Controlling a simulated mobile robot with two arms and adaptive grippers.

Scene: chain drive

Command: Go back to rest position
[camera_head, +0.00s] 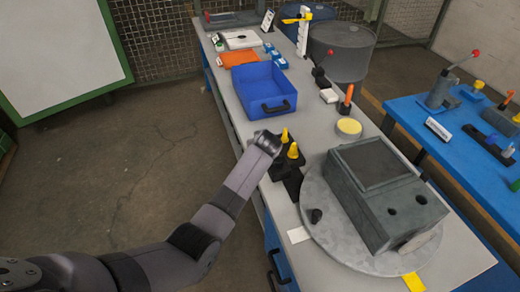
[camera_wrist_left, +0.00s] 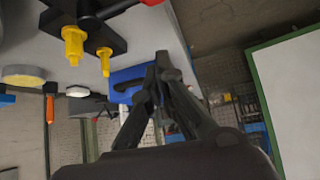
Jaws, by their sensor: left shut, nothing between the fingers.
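My left arm comes in from the left in the head view, and its wrist end is over the near-left edge of the grey workbench (camera_head: 395,142). In the left wrist view my left gripper (camera_wrist_left: 162,60) has its fingers together, with nothing between them. Beside the wrist is a black fixture with two yellow pegs (camera_head: 292,152). It also shows at the upper left of the left wrist view (camera_wrist_left: 72,42), apart from the fingertips. The fingers are hard to make out in the head view. My right gripper is in neither view.
A grey box-shaped housing (camera_head: 384,195) sits on a round plate (camera_head: 322,226) at the right. A blue bin (camera_head: 236,98) stands farther back on the bench. A yellow-topped disc (camera_head: 348,127) and an orange-handled tool (camera_head: 347,97) stand nearby. Open floor (camera_head: 120,180) lies left.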

